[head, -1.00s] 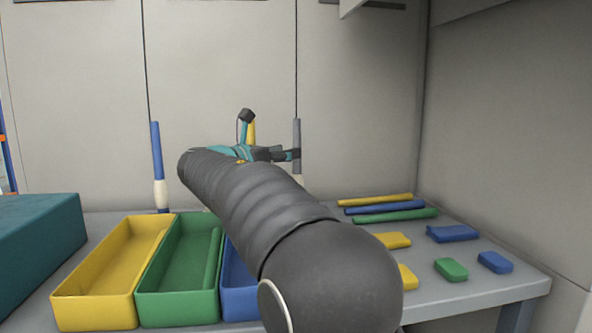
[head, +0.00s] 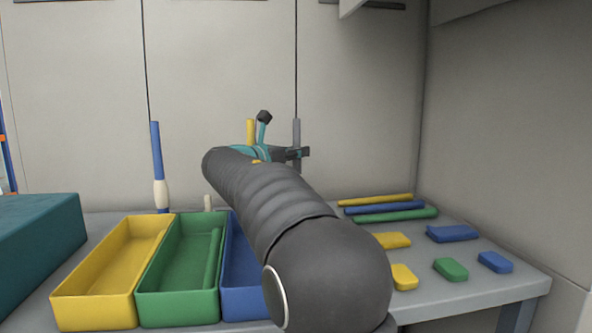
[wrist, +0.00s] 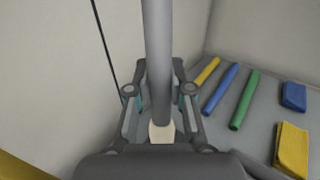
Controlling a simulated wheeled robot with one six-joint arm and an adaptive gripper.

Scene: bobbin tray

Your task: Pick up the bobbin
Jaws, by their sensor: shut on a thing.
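The grey bobbin (head: 297,130) stands upright at the back of the table, its lower part partly hidden by my arm. In the wrist view the grey bobbin (wrist: 157,50) runs between my fingers, with its pale wooden end just below them. My gripper (head: 300,153) is shut on its shaft; it also shows in the wrist view (wrist: 160,95). A yellow bobbin (head: 250,130) stands behind my wrist, and a blue bobbin (head: 156,155) with a pale lower end stands at the left. I cannot tell whether the grey bobbin's bottom touches anything.
A yellow bin (head: 95,312), a green bin (head: 178,308) and a blue bin (head: 243,303) stand in front at left. Yellow, blue and green rods (head: 395,216) lie at right, with several small blocks (head: 450,233) nearer. A wall rises close behind the bobbins.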

